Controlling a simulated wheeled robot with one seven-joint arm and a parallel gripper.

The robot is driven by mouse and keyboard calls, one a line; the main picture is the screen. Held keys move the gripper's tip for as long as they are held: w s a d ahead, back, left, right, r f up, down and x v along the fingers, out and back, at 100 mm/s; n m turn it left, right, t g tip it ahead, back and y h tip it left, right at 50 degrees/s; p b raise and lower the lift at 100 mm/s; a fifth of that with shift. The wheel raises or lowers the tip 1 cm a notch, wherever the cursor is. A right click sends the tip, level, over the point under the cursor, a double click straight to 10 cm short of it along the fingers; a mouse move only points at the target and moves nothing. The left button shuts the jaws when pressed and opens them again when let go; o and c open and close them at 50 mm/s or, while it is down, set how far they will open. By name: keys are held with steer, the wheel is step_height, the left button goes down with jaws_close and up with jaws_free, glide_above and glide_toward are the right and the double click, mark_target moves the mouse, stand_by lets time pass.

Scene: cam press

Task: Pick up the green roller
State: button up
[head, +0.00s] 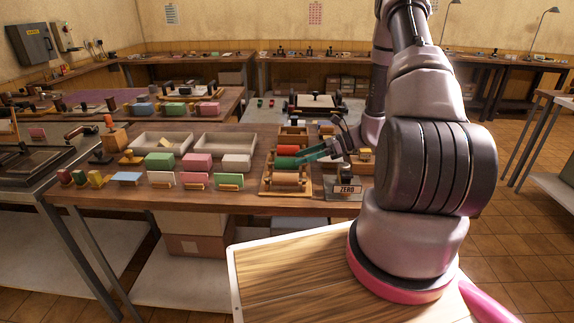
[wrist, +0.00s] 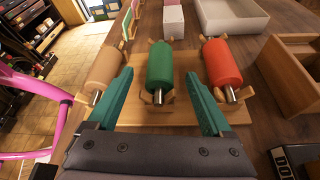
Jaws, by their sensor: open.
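The green roller (wrist: 160,66) lies in a wooden rack (wrist: 130,114) between a tan roller (wrist: 101,68) and a red roller (wrist: 221,63) in the wrist view. My gripper's teal fingers also show in the wrist view (wrist: 160,103). They are open and empty, one on each side of the green roller's near metal end. The left finger is close to the tan roller and the right finger close to the red one.
A plate reading ZERO (head: 347,189) stands right of the rack. White trays (head: 225,143) and several coloured blocks stand on the bench to the left. A wooden box (wrist: 295,70) is right of the red roller.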

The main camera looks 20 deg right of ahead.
mark_target(285, 162)
steer(key=x, duration=0.6)
steer(key=shift+w+a, duration=0.15)
steer(key=shift+a, duration=0.05)
jaws_close()
